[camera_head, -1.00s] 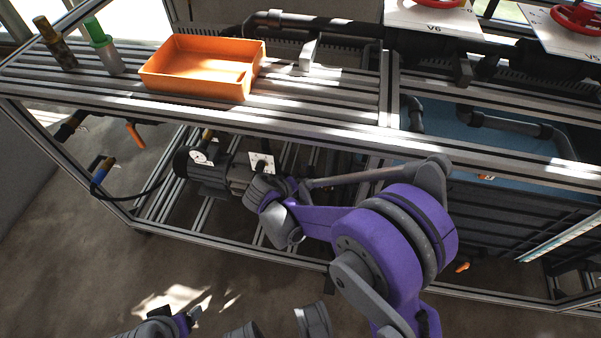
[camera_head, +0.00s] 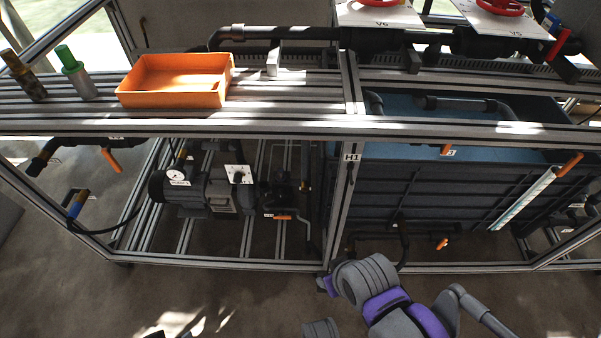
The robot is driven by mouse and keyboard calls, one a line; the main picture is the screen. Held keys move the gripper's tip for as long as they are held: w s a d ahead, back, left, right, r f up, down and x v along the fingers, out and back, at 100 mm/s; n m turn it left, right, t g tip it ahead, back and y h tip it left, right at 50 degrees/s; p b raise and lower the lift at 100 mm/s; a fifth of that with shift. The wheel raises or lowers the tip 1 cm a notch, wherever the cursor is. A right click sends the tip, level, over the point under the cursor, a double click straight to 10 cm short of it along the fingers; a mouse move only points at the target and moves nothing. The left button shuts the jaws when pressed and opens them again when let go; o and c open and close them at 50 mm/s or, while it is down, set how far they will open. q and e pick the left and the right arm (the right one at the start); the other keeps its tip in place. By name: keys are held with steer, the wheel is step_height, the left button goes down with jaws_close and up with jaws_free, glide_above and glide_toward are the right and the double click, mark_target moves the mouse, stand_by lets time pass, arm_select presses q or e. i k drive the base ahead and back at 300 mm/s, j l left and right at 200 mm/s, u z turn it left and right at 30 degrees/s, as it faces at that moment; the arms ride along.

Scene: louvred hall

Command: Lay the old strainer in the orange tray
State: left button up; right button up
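The orange tray (camera_head: 172,100) sits on the slatted top of the frame at the upper left and looks empty. Left of it stand two slim cylinders. One is dark and dirty-looking with a brownish top (camera_head: 25,78) and may be the old strainer. The other is grey with a green cap (camera_head: 78,75). My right arm comes in at the bottom right, far below and right of the tray. A small purple and dark part at its end (camera_head: 328,284) may be the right gripper, but its fingers are not clear. My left gripper is not clearly in view.
A black pipe (camera_head: 290,32) with red valve wheels runs behind the bench top. Below are a pump with a gauge (camera_head: 195,190) and a dark tank (camera_head: 430,190). Floor is open in front.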

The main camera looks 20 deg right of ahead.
mark_target(182, 86)
steer(key=i+j+z, duration=0.25)
steer(key=j+z, duration=0.3)
steer(key=i+j+z, duration=0.1)
steer(key=j+z, duration=0.15)
steer(key=i+j, duration=0.1)
steer(key=j, duration=0.45)
steer(key=i+j+z, duration=0.15)
steer(key=j, duration=1)
